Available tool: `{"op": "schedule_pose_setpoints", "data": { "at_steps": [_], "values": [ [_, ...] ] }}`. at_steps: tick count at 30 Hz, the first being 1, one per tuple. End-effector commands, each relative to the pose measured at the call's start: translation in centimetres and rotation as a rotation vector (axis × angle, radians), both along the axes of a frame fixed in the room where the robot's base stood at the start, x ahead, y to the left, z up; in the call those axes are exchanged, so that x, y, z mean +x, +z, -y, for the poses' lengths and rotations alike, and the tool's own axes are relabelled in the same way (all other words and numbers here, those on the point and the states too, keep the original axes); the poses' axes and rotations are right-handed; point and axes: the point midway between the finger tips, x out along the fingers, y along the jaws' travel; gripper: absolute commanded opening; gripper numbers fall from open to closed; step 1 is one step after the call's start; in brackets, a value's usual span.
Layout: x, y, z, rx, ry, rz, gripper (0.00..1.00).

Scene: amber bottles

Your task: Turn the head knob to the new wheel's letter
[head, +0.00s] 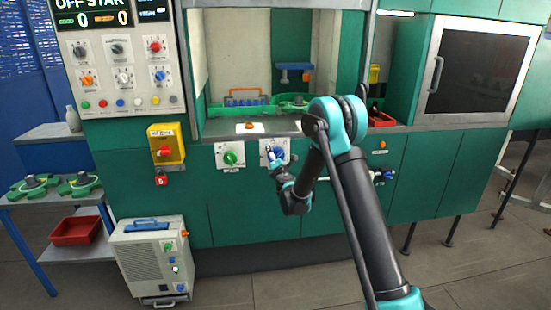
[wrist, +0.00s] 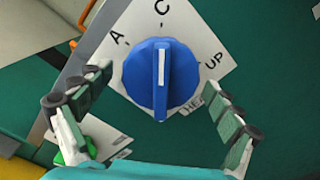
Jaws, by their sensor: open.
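The blue head knob (wrist: 160,77) sits on a white plate (wrist: 205,42) that carries the marks A, C and UP. Its white stripe points toward C. A label starting "HE" (wrist: 192,101) is partly hidden by a finger. My gripper (wrist: 157,82) is open, with one finger on each side of the knob; I cannot tell whether either finger touches it. In the head view the knob (head: 275,153) is on the green front panel, with my gripper (head: 279,166) right at it. Green wheel-like parts (head: 33,185) (head: 80,183) lie on the left side table; no letter is readable on them.
A green knob (head: 231,158) is just left of the head knob. Further left are a yellow switch box (head: 165,144) and a knob panel (head: 120,65). A grey unit (head: 148,262) stands on the floor. A blue valve handle (head: 382,176) juts out to the right.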

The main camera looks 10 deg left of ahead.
Motion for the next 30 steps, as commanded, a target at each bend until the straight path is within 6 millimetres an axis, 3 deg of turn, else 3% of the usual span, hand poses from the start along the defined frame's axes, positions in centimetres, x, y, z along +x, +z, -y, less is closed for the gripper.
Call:
{"op": "schedule_pose_setpoints", "data": {
  "at_steps": [8,21,30],
  "values": [
    [-0.7,0.0,0.2,0.000,0.000,0.000,0.92],
    [-8.6,0.0,2.5,0.000,0.000,0.000,0.92],
    [-11.4,0.0,3.3,0.000,0.000,0.000,0.92]
  ]
}}
